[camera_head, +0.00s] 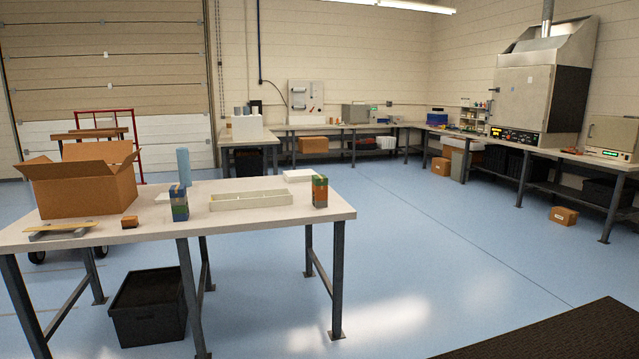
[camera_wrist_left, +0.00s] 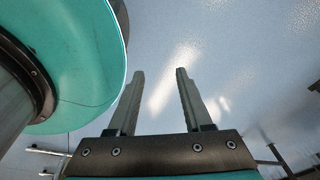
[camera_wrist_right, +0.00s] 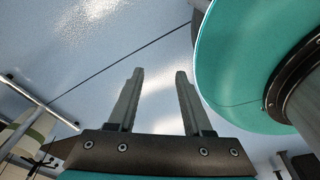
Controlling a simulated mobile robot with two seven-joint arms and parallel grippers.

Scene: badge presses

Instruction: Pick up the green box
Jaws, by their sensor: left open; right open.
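No single plain green box stands out. Another upright block with green and orange parts (camera_head: 320,191) stands near the table's right end. I cannot tell which is the green box. My left gripper (camera_wrist_left: 160,75) is open and empty over the blue floor in its wrist view. My right gripper (camera_wrist_right: 159,75) is open and empty over the floor in its wrist view. Neither gripper shows in the head view.
A black bin (camera_head: 148,318) sits beneath. A dark mat (camera_head: 570,335) lies at lower right. Floor right of the table is clear.

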